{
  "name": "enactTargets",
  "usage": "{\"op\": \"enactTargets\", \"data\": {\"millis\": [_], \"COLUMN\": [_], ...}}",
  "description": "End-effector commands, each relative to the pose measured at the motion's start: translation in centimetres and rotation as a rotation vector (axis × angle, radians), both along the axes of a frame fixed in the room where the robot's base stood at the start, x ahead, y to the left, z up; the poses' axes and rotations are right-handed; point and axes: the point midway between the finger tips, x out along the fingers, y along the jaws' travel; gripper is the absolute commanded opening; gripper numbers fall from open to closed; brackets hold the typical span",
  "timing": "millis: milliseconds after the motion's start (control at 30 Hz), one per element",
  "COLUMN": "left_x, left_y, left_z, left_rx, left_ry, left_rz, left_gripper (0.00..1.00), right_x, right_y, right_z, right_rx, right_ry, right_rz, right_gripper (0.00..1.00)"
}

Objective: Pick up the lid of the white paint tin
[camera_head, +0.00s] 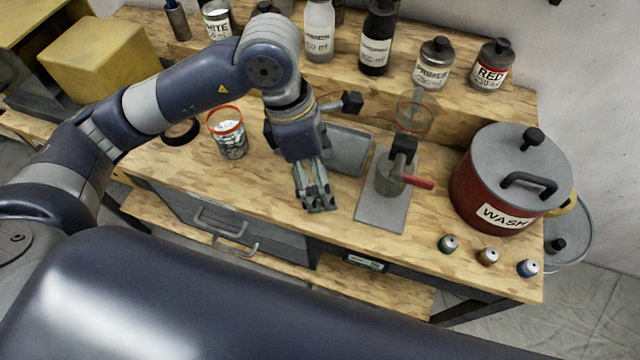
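The white paint tin (217,22), labelled WHITE, stands on the raised back shelf at the top left, partly cut by the frame's top edge. Its top looks pale, and I cannot tell whether a lid is on it. A dark knob (264,7) shows just right of it, mostly hidden behind my arm; I cannot tell what it belongs to. My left gripper (319,207) points down over the front middle of the bench, well in front of the tin and apart from it. It holds nothing I can see; its finger gap is unclear. My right gripper is out of view.
A red-rimmed cup (229,133) stands left of my gripper, a grey tray (347,150) behind it. A stand with a red handle (410,181) and a red WASH pot (505,185) are to the right. Bottles and the RED tin (490,66) line the shelf.

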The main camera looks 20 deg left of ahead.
Motion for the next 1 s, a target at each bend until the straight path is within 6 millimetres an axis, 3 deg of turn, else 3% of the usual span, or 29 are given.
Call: {"op": "enactTargets", "data": {"millis": [100, 200, 500, 633, 1000], "left_x": [1.1, 1.4, 1.6, 1.7, 2.4], "left_y": [2.6, 3.4, 2.9, 2.7, 1.7], "left_z": [0.1, -0.4, -4.7, -5.5, -10.0], "left_rx": [0.107, 0.143, 0.142, 0.142, 0.141], "left_ry": [-0.038, -0.046, -0.043, -0.044, -0.042], "left_rz": [0.021, 0.030, 0.029, 0.030, 0.029], "left_gripper": [0.79, 0.79, 0.79, 0.79, 0.79], "right_x": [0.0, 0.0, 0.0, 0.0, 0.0], "right_y": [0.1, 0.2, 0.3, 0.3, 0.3], "right_z": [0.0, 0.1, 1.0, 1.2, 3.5], "right_rx": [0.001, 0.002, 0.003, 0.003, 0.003], "right_ry": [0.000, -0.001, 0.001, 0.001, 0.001], "right_rz": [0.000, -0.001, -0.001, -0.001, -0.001], "right_gripper": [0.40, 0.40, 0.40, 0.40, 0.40]}}
